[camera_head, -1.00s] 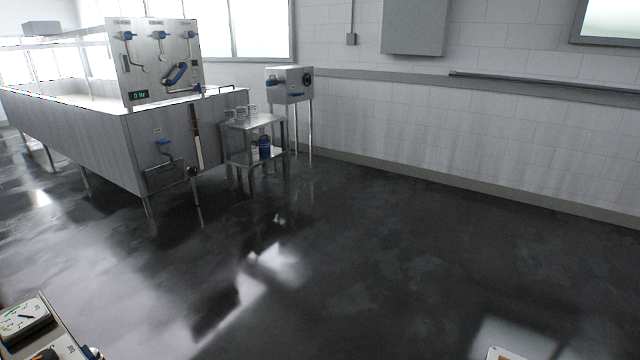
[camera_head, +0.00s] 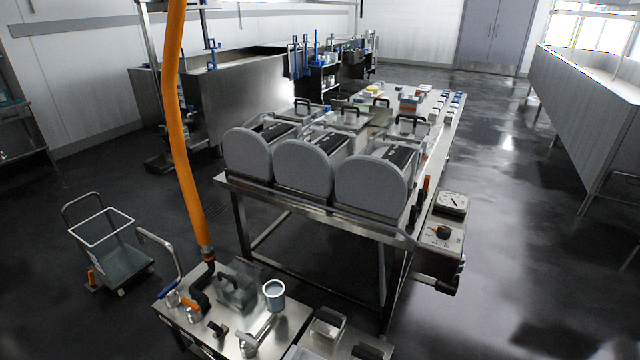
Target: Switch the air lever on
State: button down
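A steel control box (camera_head: 428,262) hangs on the right end of the press table. Small orange and black handles (camera_head: 424,188) stand on the table edge beside the box. Which of these is the air lever, and how it is set, I cannot tell at this size. My gripper is not in view.
Three grey rounded press units (camera_head: 302,168) stand on the steel table. An orange hose (camera_head: 180,130) hangs down to a low steel bench (camera_head: 215,310) in front. A wheeled cart (camera_head: 115,250) stands at left. The dark floor is open right of the table.

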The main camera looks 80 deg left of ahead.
aim_at(427, 181)
jog(key=u, duration=2.05)
jog(key=l+u, duration=0.15)
jog(key=i+l, duration=0.15)
jog(key=l, duration=0.2)
jog(key=i+l, duration=0.1)
jog(key=l, duration=0.2)
jog(key=i+l, duration=0.1)
jog(key=l, duration=0.25)
jog(key=i+l+u, duration=0.1)
jog(key=l, duration=0.25)
jog(key=i+l+u, duration=0.1)
jog(key=i, duration=1)
